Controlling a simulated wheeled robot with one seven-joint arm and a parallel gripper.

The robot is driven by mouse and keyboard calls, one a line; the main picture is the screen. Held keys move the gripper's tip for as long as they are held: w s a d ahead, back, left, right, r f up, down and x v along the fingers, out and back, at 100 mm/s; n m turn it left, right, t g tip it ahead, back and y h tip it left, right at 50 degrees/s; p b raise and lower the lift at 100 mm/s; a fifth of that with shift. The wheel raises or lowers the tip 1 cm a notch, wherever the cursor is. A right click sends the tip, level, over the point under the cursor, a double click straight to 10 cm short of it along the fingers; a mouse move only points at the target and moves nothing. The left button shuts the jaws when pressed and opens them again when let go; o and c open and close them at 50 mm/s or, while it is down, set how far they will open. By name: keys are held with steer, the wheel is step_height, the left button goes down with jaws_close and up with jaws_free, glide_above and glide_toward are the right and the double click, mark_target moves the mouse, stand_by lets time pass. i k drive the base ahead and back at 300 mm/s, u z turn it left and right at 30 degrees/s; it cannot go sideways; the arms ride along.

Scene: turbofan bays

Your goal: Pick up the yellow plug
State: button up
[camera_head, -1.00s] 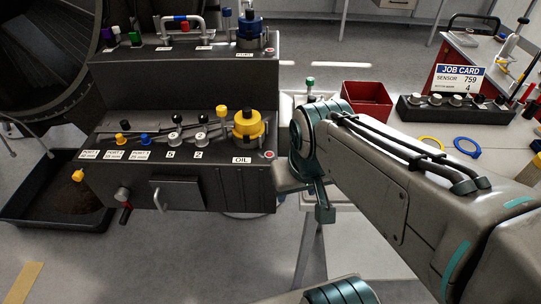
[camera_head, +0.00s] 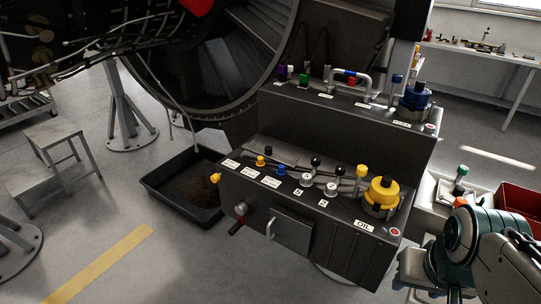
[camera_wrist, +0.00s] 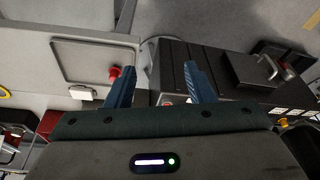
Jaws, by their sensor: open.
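A small yellow plug (camera_head: 260,161) stands upright at the left of a row on the lower step of the dark console (camera_head: 330,240). A second small yellow piece (camera_head: 215,177) sticks out of the console's left end. A large yellow cap (camera_head: 381,197) sits by the OIL label, with a yellow-topped lever beside it. In the wrist view my gripper (camera_wrist: 160,84) is open and empty, its two blue fingers apart, near the console's end. A small yellow-orange piece (camera_wrist: 283,121) shows at the right there; I cannot tell which one. My arm is at the lower right in the head view.
Blue and black-topped pieces share the plug's row. A black tray (camera_head: 185,195) lies on the floor left of the console. A red bin (camera_head: 518,208) and white trolley stand at the right. A red knob (camera_wrist: 115,72) is near my left finger. Floor in front is clear.

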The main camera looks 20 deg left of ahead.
mark_target(259, 163)
steer(key=k, duration=0.65)
steer(key=u, duration=0.6)
steer(key=i, duration=0.6)
steer(key=u, duration=0.8)
steer(key=i, duration=0.95)
steer(key=z, duration=0.2)
